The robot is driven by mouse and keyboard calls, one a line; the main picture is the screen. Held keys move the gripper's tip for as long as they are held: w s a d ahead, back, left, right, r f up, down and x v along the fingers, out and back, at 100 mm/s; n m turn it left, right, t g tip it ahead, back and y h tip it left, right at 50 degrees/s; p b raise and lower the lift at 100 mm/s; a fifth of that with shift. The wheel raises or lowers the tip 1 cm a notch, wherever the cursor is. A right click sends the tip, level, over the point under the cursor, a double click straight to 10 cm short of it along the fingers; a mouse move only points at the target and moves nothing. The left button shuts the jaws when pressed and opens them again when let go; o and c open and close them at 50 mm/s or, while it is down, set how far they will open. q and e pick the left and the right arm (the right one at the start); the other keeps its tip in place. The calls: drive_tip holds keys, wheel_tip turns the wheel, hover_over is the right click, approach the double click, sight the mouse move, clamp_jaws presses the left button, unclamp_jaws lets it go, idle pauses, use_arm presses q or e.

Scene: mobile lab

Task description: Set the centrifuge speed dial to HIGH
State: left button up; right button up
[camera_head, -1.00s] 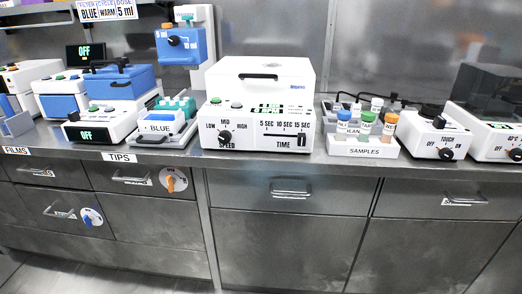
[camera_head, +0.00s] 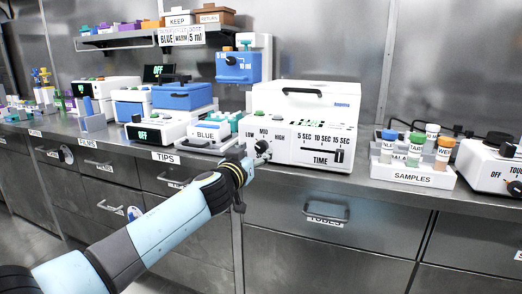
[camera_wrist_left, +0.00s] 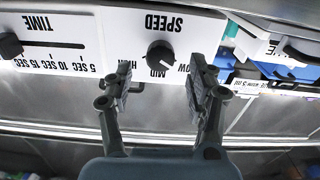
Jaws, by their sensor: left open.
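The white centrifuge (camera_head: 318,101) stands on the counter with its lid shut. Its black speed dial (camera_head: 262,147) is at the left of the front panel, under the LOW, MID and HIGH labels. My left gripper (camera_head: 250,163) is at the dial and partly covers that corner in the head view. In the left wrist view the panel is upside down. There the dial (camera_wrist_left: 160,56) sits between and just beyond the open fingers of my left gripper (camera_wrist_left: 165,92), apart from both. I cannot tell for sure which label the pointer faces. My right gripper is not in view.
The TIME slider (camera_head: 339,156) is right of the dial on the same panel. A BLUE-labelled device (camera_head: 209,133) stands close on the left. The SAMPLES rack (camera_head: 413,172) with several capped vials is to the right. Drawers with handles line the counter front.

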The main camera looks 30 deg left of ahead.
sight(260, 148)
use_arm(q)
drive_tip(key=shift+x, duration=1.95)
drive_tip(key=c, duration=1.1)
